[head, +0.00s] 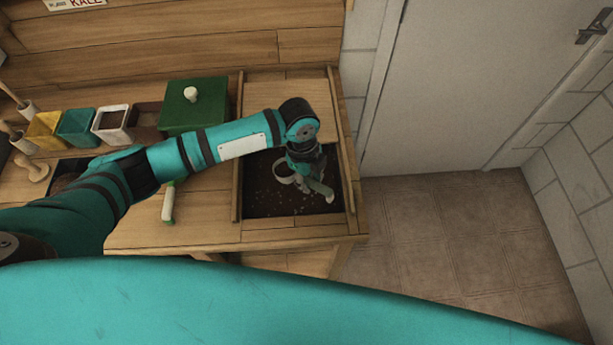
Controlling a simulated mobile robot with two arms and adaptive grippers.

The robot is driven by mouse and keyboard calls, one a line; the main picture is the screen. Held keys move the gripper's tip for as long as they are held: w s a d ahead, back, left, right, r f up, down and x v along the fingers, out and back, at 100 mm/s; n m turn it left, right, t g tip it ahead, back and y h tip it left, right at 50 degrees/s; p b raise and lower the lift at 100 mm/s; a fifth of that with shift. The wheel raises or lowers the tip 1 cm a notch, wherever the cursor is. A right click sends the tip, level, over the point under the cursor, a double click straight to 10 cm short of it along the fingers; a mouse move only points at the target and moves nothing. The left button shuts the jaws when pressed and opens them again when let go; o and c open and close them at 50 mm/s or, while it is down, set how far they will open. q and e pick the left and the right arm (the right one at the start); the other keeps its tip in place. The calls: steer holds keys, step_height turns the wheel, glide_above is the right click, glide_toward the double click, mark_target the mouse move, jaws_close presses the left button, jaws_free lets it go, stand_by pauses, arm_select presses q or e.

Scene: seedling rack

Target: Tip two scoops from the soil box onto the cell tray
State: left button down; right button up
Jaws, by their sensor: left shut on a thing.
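The soil box (262,199) is a wooden-sided bin of dark soil at the right end of the bench. My left gripper (309,177) is low over the soil, pointing down, and is shut on a pale grey scoop (283,168). The scoop's round rim shows left of the fingers; whether it touches the soil or holds any cannot be told. A dark tray (67,171), perhaps the cell tray, lies at the left of the bench, mostly hidden behind my left arm. My right gripper is not in view.
A green lidded box (193,107) stands behind my arm, with yellow, teal and white pots (112,124) to its left. A white-and-green handled tool (168,205) lies on the bench. Wooden tools stand far left. Open floor lies right of the bench.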

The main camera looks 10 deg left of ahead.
arm_select(q)
steer(key=shift+t+y, duration=0.3)
steer(key=shift+y, duration=0.4)
steer(key=shift+s+d+r+p, duration=0.1)
steer(key=shift+d+r+p, duration=0.15)
steer(key=shift+r+p, duration=0.6)
steer(key=shift+s+d+r+p, duration=0.15)
steer(key=shift+d+r+p, duration=0.15)
steer(key=shift+r+p, duration=0.55)
steer(key=shift+s+d+r+p, duration=0.1)
steer(key=shift+d+r+p, duration=0.15)
steer(key=shift+r+p, duration=0.6)
steer(key=shift+f, duration=0.2)
steer(key=c, duration=2)
jaws_free()
jaws_close()
